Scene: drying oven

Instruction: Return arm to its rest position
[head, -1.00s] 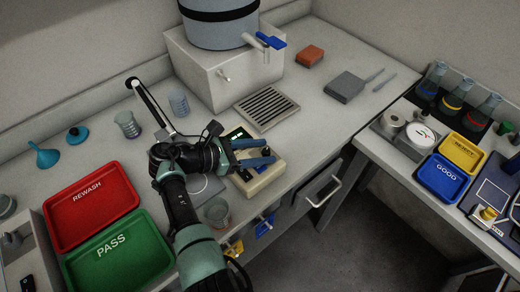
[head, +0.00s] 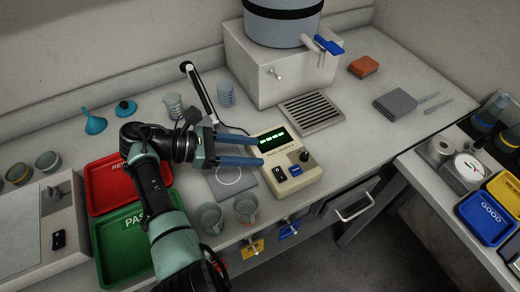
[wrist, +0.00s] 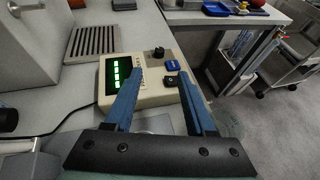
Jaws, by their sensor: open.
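My gripper (head: 262,152) is open and empty, with two blue fingers apart. In the head view it is over the bench, its fingertips pointing right at the left side of a beige instrument (head: 291,172) with a lit green display. In the wrist view my gripper (wrist: 165,78) shows its two fingers in front of the same beige instrument (wrist: 150,97). I cannot tell whether the fingertips touch it. My arm reaches up from the bottom of the head view and partly covers the green PASS tray (head: 112,262) and the red REWASH tray (head: 98,203).
Two glass beakers (head: 211,218) stand near the bench's front edge, below my gripper. A white box with a blue-grey vessel (head: 284,22) stands behind, beside a metal grille (head: 311,111). A side bench at right holds the blue GOOD tray (head: 487,218).

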